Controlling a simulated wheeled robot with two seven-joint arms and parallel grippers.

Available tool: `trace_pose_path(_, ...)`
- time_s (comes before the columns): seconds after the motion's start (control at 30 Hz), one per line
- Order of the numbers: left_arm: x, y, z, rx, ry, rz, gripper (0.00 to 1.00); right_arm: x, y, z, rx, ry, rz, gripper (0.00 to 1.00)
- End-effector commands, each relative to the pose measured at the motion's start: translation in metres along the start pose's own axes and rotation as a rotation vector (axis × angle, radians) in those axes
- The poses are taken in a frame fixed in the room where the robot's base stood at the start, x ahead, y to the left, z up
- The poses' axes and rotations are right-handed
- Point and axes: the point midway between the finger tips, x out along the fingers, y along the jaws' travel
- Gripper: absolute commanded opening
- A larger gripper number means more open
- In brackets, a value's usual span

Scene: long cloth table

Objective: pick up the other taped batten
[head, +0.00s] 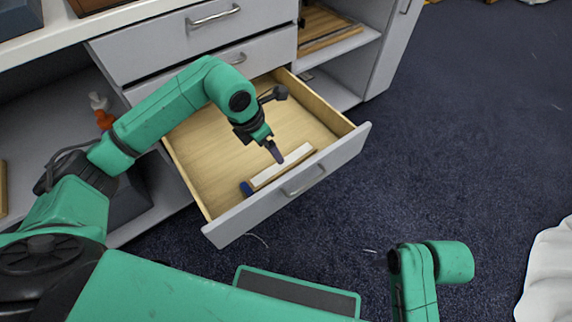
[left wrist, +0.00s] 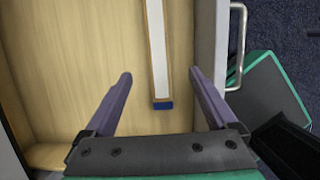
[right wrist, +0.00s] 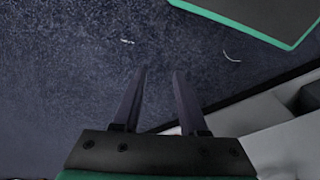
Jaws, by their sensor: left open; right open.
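A batten (head: 284,166) with a white upper face, wooden edges and blue tape on its near end lies in the open drawer, close to the drawer front. In the left wrist view the batten (left wrist: 157,50) runs lengthwise between the fingers, its blue taped end (left wrist: 163,105) towards the gripper. My left gripper (head: 276,150) is open above the batten, holding nothing; its spread fingers also show in the left wrist view (left wrist: 160,74). The batten's far end is outside the left wrist view. My right gripper (right wrist: 161,71) is open and empty over the carpet.
The pulled-out drawer (head: 205,150) has a pale wooden floor and a grey front (head: 240,218) with a metal handle (head: 303,181). Closed drawers (head: 180,45) sit above it. An orange and white bottle (head: 103,112) stands on the left shelf.

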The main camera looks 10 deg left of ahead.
Motion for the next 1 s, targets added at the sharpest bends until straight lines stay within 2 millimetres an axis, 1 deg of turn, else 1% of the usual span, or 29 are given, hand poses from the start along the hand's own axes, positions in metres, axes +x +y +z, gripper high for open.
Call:
trace_pose_path(0.03,0.018,-0.002,-0.002,-0.002,0.003,-0.007,0.91,-0.005,-0.001,0.001,-0.002,0.006,-0.002,0.42)
trace_pose_path(0.07,0.027,-0.002,-0.001,-0.001,0.002,-0.006,0.91,-0.009,-0.001,0.002,-0.004,0.007,-0.004,0.42)
trace_pose_path(0.1,0.038,-0.002,-0.001,-0.001,0.002,-0.008,0.91,-0.004,-0.005,-0.001,-0.011,0.026,-0.013,0.42)
trace_pose_path(0.2,0.059,-0.002,-0.001,-0.001,0.000,-0.007,0.91,0.012,-0.014,-0.013,-0.028,0.098,-0.037,0.42)
trace_pose_path(0.37,0.078,-0.001,-0.001,-0.001,-0.001,-0.007,0.91,0.025,-0.025,-0.024,-0.041,0.170,-0.064,0.42)
trace_pose_path(0.5,0.104,0.003,-0.002,-0.002,-0.002,-0.008,0.91,0.045,-0.040,-0.036,-0.055,0.271,-0.105,0.42)
trace_pose_path(0.6,0.119,0.003,-0.001,-0.001,-0.003,-0.009,0.91,0.054,-0.050,-0.044,-0.059,0.337,-0.132,0.42)
trace_pose_path(0.7,0.123,0.003,-0.001,0.000,-0.003,-0.006,0.91,0.055,-0.054,-0.048,-0.060,0.365,-0.142,0.42)
trace_pose_path(0.87,0.122,0.003,0.000,0.000,-0.003,-0.006,0.91,0.054,-0.054,-0.049,-0.060,0.366,-0.142,0.42)
trace_pose_path(0.9,0.122,0.003,0.000,0.000,-0.003,-0.006,0.76,0.054,-0.054,-0.049,-0.059,0.366,-0.142,0.42)
trace_pose_path(0.97,0.122,0.003,0.000,0.000,-0.003,-0.006,0.53,0.054,-0.054,-0.049,-0.059,0.365,-0.142,0.42)
trace_pose_path(1.0,0.122,0.003,0.000,0.000,-0.003,-0.006,0.38,0.054,-0.054,-0.049,-0.059,0.365,-0.142,0.42)
